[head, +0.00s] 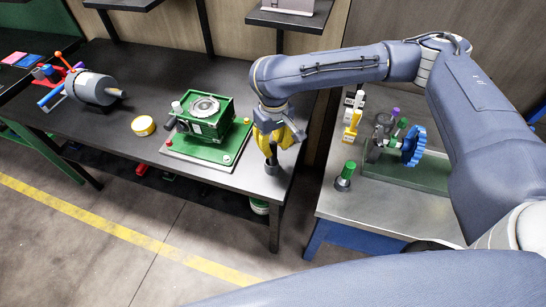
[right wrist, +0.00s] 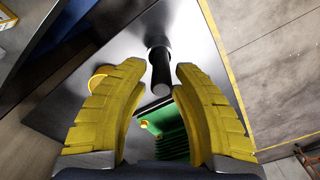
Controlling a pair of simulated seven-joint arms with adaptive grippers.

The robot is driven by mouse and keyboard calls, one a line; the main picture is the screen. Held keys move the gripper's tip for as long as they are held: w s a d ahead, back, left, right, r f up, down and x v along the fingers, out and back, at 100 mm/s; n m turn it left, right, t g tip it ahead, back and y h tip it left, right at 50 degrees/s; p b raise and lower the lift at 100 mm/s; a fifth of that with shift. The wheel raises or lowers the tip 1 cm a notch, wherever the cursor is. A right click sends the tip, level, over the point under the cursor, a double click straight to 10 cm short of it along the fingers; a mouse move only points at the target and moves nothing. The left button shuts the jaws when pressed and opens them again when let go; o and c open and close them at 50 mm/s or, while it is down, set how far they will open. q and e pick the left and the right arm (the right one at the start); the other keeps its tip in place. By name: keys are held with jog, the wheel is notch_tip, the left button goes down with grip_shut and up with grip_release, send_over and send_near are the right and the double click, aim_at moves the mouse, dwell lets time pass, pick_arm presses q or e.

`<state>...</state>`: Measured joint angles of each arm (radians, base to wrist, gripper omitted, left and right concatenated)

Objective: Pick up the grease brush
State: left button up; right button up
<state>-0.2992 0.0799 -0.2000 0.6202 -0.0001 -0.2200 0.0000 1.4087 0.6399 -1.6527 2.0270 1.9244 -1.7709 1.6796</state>
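The grease brush appears to be the black upright handle (right wrist: 161,72) in the right wrist view, standing in a dark round holder (right wrist: 157,41). In the head view the holder (head: 272,169) stands near the right corner of the dark table. My right gripper (head: 274,141) is above it, pointing down, with yellow fingers spread. In the right wrist view the open fingers (right wrist: 163,72) lie on either side of the handle, with gaps showing on both sides. The bristles are hidden. My left gripper is not in view.
A green gearbox (head: 207,120) on a green plate stands just left of the holder. A yellow round tin (head: 143,125) and a grey motor (head: 94,88) are farther left. The right table holds a green-topped cylinder (head: 345,174) and a blue gear (head: 414,146). A gap separates the tables.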

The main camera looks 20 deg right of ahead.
aim_at(273, 160)
jog(key=shift+f, duration=3.75)
jog(key=shift+c, duration=0.3)
grip_shut()
